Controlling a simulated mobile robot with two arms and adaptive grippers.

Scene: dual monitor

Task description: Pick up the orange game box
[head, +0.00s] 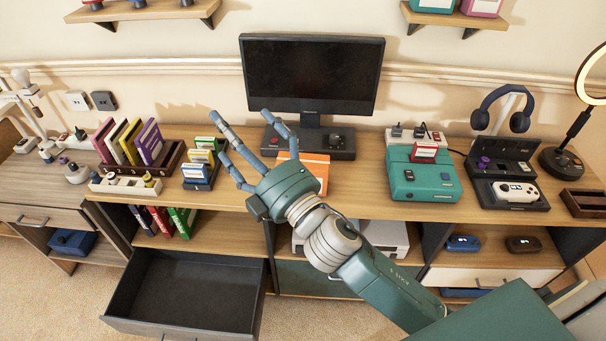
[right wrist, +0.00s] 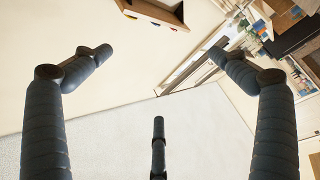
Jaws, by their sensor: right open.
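The orange game box (head: 316,168) lies on the desk just in front of the monitor's dark base. Its left and lower parts are hidden behind my right gripper. My right gripper (head: 238,132) is open and empty, its three fingers spread and pointing up and to the left in the head view. Its palm covers part of the box in that view; whether they touch I cannot tell. In the right wrist view the gripper's fingers (right wrist: 158,68) are spread wide with nothing between them, and the box cannot be made out. My left gripper is not in view.
The monitor (head: 312,75) stands behind the box. A rack of small cartridges (head: 201,165) is left of my gripper, and a teal console (head: 422,178) is to the right. An open empty drawer (head: 190,290) juts out below. Bare desk (head: 360,190) lies right of the box.

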